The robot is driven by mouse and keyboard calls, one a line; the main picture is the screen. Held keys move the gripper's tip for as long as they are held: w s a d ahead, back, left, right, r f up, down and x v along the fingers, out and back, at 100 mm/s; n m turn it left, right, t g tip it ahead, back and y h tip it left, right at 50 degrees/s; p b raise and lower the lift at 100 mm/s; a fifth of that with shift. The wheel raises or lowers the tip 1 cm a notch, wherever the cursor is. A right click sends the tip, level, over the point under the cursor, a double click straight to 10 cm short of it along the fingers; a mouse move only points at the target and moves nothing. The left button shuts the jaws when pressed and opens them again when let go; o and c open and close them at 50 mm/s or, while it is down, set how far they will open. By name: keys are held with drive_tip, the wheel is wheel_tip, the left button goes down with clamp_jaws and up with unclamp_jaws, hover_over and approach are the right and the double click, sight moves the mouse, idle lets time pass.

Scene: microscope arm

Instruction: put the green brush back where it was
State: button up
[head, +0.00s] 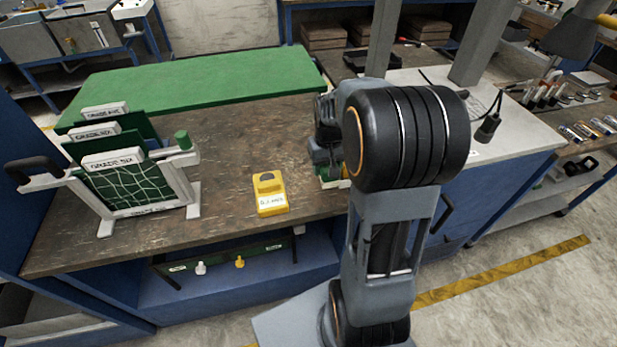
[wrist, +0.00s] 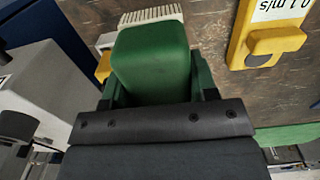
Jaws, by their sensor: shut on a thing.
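The green brush (wrist: 150,62) is between the jaws of my gripper (wrist: 158,90) in the wrist view. Its blocky green back faces the camera, and a pale ribbed strip like bristles (wrist: 150,15) shows beyond its far end. My gripper is shut on the brush. In the head view my gripper (head: 326,150) is mostly hidden behind my arm, at the right end of the brown worktop (head: 225,130). Only small green, white and yellow bits show below it there. I cannot tell whether the brush touches the surface.
A yellow device (head: 270,193) lies on the worktop left of my gripper; it also shows in the wrist view (wrist: 270,35). A white rack (head: 190,185) with green panels stands at the left. A green mat (head: 200,82) lies behind. The worktop between rack and device is clear.

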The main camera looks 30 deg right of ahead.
drive_tip(key=w+a+f, duration=0.1)
drive_tip(key=f, duration=0.1)
drive_tip(key=w+a+f, duration=0.1)
drive_tip(key=w+f, duration=0.1)
drive_tip(key=w+a+f, duration=0.1)
drive_tip(key=f, duration=0.1)
drive_tip(key=shift+w+f+p, duration=0.1)
drive_tip(key=shift+w+p, duration=0.2)
drive_tip(key=shift+f, duration=1.5)
drive_tip(key=shift+f, duration=0.15)
drive_tip(key=o, duration=0.8)
drive_tip(key=shift+o, duration=0.2)
